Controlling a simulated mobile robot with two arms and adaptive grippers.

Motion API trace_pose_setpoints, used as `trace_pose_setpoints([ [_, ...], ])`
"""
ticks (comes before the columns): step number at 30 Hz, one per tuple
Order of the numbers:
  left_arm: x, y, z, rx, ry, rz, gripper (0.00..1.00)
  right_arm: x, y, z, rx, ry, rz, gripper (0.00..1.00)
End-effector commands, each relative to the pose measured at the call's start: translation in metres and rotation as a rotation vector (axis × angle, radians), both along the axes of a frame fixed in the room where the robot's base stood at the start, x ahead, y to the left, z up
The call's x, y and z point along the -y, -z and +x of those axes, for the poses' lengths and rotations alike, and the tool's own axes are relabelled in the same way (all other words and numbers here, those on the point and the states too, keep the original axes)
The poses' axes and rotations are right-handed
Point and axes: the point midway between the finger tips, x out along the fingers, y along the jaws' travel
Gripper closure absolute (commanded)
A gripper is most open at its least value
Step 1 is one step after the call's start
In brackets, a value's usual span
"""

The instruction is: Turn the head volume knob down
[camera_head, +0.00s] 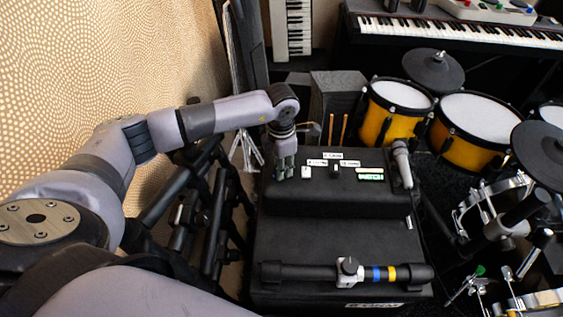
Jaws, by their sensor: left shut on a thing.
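A black stepped box (320,236) stands in the middle of the view, with small labels and controls on its raised back part. My left gripper (285,172) points down at the left end of that raised part, with its fingers close together. It is shut on a small knob there, which its fingers mostly hide. A white control (306,172) sits just right of the fingers, and a dark control (335,170) sits further right between labels. A lit green label (370,177) is at the right. The label text is too small to read surely. My right gripper is not in view.
A microphone (402,163) stands at the box's right edge. A dark bar (390,273) with a silver knob and blue and yellow bands lies across the front. Yellow drums (395,107) stand right, a keyboard (465,35) behind. Dark stand legs (205,205) are left.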

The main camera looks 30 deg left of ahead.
Motion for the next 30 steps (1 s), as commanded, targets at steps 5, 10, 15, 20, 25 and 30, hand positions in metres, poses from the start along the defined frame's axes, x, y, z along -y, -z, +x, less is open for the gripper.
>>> trace_pose_setpoints([
  [5,-0.005,-0.002,0.000,-0.002,-0.154,0.010,1.00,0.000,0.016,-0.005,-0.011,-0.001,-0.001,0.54],
  [10,-0.005,-0.001,0.000,-0.002,-0.268,0.012,1.00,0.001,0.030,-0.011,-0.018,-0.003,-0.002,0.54],
  [15,-0.006,-0.001,-0.001,-0.002,-0.346,0.012,1.00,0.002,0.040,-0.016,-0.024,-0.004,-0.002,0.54],
  [20,-0.006,0.000,-0.001,-0.003,-0.389,0.012,1.00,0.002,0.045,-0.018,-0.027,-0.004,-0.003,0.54],
  [25,-0.006,0.000,-0.001,-0.003,-0.406,0.012,1.00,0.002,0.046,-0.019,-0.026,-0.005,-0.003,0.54],
  [30,-0.005,0.001,-0.001,-0.003,-0.409,0.012,1.00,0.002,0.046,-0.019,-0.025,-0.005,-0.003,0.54],
])
